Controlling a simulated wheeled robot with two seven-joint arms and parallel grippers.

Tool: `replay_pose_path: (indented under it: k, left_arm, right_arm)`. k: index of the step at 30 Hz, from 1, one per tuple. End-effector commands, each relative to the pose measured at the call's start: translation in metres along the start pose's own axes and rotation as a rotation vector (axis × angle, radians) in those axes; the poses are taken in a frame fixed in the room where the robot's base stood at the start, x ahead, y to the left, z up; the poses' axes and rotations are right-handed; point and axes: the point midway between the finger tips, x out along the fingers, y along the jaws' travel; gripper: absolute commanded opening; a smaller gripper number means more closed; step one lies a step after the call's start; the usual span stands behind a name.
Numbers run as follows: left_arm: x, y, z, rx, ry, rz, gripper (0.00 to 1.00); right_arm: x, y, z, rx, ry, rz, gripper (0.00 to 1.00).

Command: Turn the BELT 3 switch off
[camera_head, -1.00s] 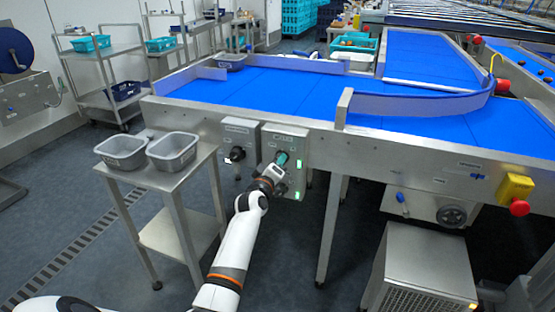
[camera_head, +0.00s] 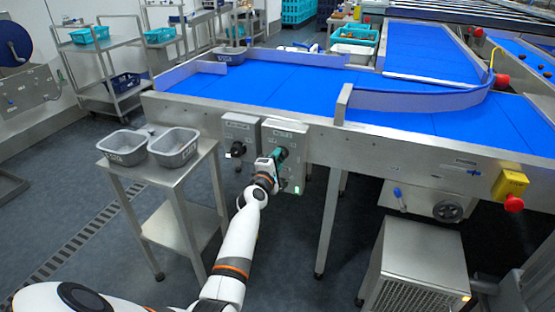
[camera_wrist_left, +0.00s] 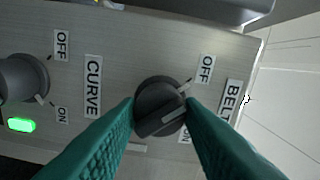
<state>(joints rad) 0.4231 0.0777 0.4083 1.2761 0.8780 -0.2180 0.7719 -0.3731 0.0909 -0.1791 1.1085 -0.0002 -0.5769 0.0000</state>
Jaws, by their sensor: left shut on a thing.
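The BELT switch (camera_wrist_left: 152,98) is a round dark knob on a grey metal panel, centred in the left wrist view. Its white pointer tip faces the OFF label (camera_wrist_left: 206,68). The ON label is partly covered by a finger, and the number after BELT is hidden. My left gripper (camera_wrist_left: 161,108) is shut on this knob, one teal finger on each side. In the head view my left gripper (camera_head: 280,155) is at the upper part of the right-hand control box (camera_head: 296,143).
The CURVE knob (camera_wrist_left: 22,78) points to ON, with a lit green lamp (camera_wrist_left: 21,125). Another control box (camera_head: 240,131) is left of mine. A steel stand (camera_head: 185,178) with two grey tubs is further left. The blue conveyor (camera_head: 265,90) lies above the panel.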

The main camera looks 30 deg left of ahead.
Motion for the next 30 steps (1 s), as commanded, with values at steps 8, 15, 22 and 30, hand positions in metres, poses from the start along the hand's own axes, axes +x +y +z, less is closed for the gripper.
replay_pose_path:
  k: [8, 15, 22, 30]
  left_arm:
    - [-0.0002, 0.0015, -0.0001, -0.047, 0.001, 0.003, 0.11]
    - [-0.0002, 0.0016, -0.0001, -0.05, 0.001, 0.003, 0.11]
    - [-0.0002, 0.0014, -0.0001, -0.049, 0.0, 0.003, 0.5]
    - [0.0, 0.0005, -0.0001, -0.047, 0.0, 0.001, 0.56]
  right_arm:
    - [0.0013, 0.0, -0.0031, -0.001, 0.002, 0.0, 0.36]
    - [0.0014, 0.0001, -0.0024, -0.001, 0.0, 0.0, 0.36]
    - [0.0015, 0.0001, -0.0026, -0.001, 0.0, 0.0, 0.36]
    - [0.0018, 0.0005, -0.0039, 0.0, 0.003, 0.001, 0.36]
